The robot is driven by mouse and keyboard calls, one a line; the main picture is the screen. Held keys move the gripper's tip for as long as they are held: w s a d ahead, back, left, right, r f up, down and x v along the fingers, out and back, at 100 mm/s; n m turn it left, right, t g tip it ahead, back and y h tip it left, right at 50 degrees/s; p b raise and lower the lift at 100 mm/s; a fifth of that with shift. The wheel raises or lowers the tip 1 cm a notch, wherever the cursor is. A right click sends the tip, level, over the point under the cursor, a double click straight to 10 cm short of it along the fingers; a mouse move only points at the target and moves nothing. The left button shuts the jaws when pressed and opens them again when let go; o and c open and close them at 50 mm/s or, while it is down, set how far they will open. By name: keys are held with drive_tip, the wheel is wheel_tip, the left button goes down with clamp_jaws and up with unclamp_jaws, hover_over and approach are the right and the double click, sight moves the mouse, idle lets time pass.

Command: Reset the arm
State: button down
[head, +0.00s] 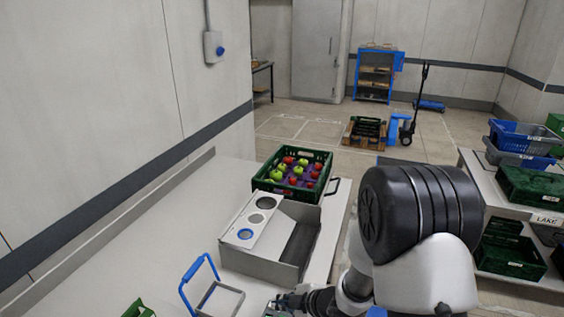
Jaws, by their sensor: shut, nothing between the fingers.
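My arm (425,265) stands at the lower right, white with a black ribbed joint cover. My gripper (280,303) is at the bottom edge, low over the front of the counter. It is dark, partly cut off by the frame, and shut with nothing in it.
A green crate (328,172) of red and green apples stands on the white counter (180,215). A grey open box (262,268) with a panel of round holes is before it. A blue-handled frame (187,292) stands nearby. Shelves of crates (530,187) are at right.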

drive_tip(key=w+d+r+m+t+h+b, duration=0.2)
drive_tip(key=d+r+m+h, duration=0.2)
drive_tip(key=d+r, duration=0.4)
drive_tip(key=s+d+r+m+h+b, duration=0.2)
drive_tip(key=s+d+r+m+h, duration=0.1)
drive_tip(key=s+d+r+m, duration=0.4)
drive_tip(key=s+a+r+m+g+b, duration=0.1)
drive_tip(key=s+m, duration=0.6)
drive_tip(key=s, duration=1.3)
wheel_tip(320, 180, up, 3)
drive_tip(key=shift+s+a+m+g+b, duration=0.15)
drive_tip(key=shift+s+m+g+b, duration=0.25)
drive_tip(key=shift+g+b, duration=0.55)
drive_tip(key=shift+w+g, duration=0.1)
drive_tip(key=shift+g, duration=0.15)
